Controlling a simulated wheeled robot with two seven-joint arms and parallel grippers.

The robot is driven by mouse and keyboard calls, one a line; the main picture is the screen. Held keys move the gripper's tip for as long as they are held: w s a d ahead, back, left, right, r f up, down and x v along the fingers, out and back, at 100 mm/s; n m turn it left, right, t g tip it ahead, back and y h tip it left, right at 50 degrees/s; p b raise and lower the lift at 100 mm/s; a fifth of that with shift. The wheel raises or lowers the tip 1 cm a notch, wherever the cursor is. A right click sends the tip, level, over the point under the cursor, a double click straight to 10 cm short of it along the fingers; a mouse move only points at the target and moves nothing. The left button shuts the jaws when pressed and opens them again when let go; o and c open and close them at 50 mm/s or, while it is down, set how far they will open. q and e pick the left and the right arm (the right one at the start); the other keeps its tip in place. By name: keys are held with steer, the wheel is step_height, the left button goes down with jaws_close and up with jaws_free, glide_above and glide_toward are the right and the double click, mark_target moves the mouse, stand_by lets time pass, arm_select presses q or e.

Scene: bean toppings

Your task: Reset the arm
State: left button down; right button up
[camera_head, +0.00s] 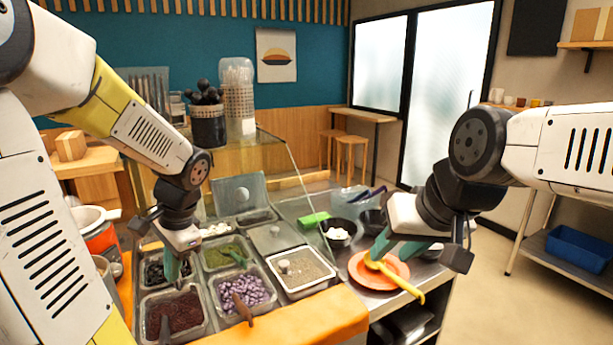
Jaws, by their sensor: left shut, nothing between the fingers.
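My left gripper (178,278) points down over the topping trays at the left of the counter. Its teal fingers are together and empty, just above the dark red bean tray (176,312). My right gripper (384,252) hangs above an orange plate (358,272) on the right of the counter.
Trays of purple beans (245,290), green topping (226,254) and pale grains (303,272) fill the counter. A slanted glass guard (285,185) stands behind. A bowl with white pieces (338,233) and a green block (313,220) are near the plate. An orange pot (101,238) stands left.

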arm_select(q)
steer(key=s+d+r+n+t+h, duration=0.5)
steer(key=s+d+r+n, duration=0.2)
steer(key=d+r, duration=0.3)
steer(key=s+d, duration=0.1)
steer(key=d, duration=0.2)
steer(key=shift+d+r, duration=0.25)
steer(key=shift+r, duration=0.05)
steer(key=shift+s+a, duration=0.1)
